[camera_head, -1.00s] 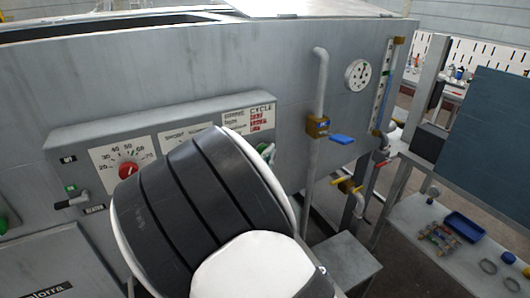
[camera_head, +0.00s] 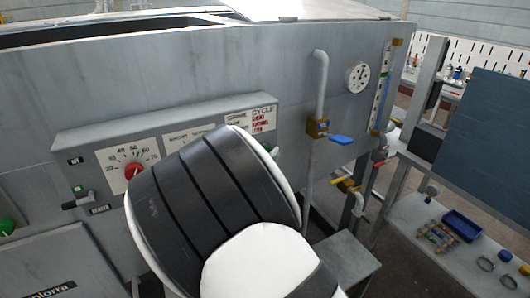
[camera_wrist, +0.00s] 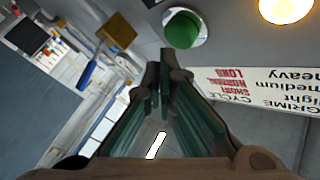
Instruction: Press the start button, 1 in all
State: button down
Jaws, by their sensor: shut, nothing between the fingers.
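A round green button (camera_wrist: 182,30) in a pale ring sits on the grey machine panel at the top of the wrist view, beside the cycle label (camera_wrist: 245,85). My gripper (camera_wrist: 163,68) is shut and empty. Its fingertips appear just below the button in that view; I cannot tell whether they touch it. In the head view my arm covers the gripper and much of the panel. A small part of the green button (camera_head: 273,151) shows at the arm's right edge.
A red knob (camera_head: 133,171) on a dial and a black lever (camera_head: 76,203) are left of my arm. Another green button (camera_head: 7,227) is at the left edge. A pipe with a blue-handled valve (camera_head: 340,139) and a gauge (camera_head: 357,76) are to the right.

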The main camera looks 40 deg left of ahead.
jog(key=d+p, duration=0.1)
jog(key=s+d+p, duration=0.1)
jog(key=d, duration=0.1)
jog(key=s+d+p, duration=0.1)
jog(key=shift+s+d, duration=0.15)
jog(key=shift+d, duration=0.1)
dwell(0.3)
dwell(0.6)
